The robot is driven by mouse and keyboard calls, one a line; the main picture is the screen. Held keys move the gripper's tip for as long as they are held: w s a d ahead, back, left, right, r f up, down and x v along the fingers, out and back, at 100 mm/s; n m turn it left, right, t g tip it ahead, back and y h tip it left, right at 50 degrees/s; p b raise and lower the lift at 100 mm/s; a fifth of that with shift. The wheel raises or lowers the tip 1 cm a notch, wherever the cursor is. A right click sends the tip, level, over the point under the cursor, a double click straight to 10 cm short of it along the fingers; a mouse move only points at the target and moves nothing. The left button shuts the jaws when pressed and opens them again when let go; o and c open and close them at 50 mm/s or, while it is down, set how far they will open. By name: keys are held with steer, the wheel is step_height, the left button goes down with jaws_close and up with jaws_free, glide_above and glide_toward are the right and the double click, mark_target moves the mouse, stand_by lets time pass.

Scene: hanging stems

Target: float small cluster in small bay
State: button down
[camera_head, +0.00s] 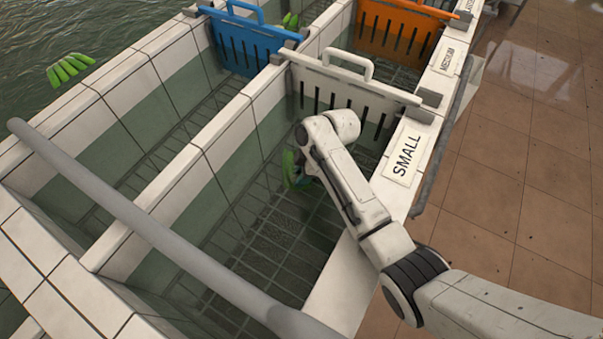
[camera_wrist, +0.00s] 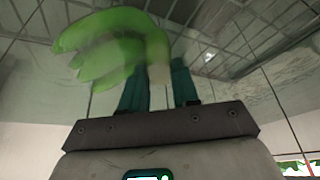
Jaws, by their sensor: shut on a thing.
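The small cluster, a bunch of green bananas (camera_head: 289,170), is held by my gripper (camera_head: 300,180) inside the small bay (camera_head: 262,232), whose right rim carries the SMALL label (camera_head: 406,156). In the wrist view the cluster (camera_wrist: 112,45) spreads to the left, with its stem end at my gripper's dark green fingers (camera_wrist: 160,85). The fingers are shut on that end. The cluster is low in the bay, below the rim. I cannot tell whether it touches the water. My forearm hides part of the bay and gripper.
A pale slotted gate (camera_head: 350,88) closes the bay's far end, near my arm. Blue (camera_head: 240,45) and orange (camera_head: 398,32) gates stand beyond. A grey rail (camera_head: 150,225) crosses the near side. Another green cluster (camera_head: 70,68) is at far left; more green shows (camera_head: 290,20) behind the blue gate.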

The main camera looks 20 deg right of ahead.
steer(key=c, duration=0.8)
jaws_free()
steer(key=shift+o, duration=0.2)
steer(key=shift+f, duration=0.1)
steer(key=a+r+p+v, duration=0.1)
steer(key=a+p+v, duration=0.1)
steer(key=v, duration=0.7)
steer(key=w+a+p+v, duration=0.1)
steer(key=a+p+v, duration=0.1)
steer(key=v, duration=0.7)
steer(key=w+a+r+p+v, duration=0.1)
steer(key=p+v, duration=0.3)
steer(key=v, duration=0.5)
steer(key=shift+a+r, duration=0.35)
steer(key=shift+w, duration=0.1)
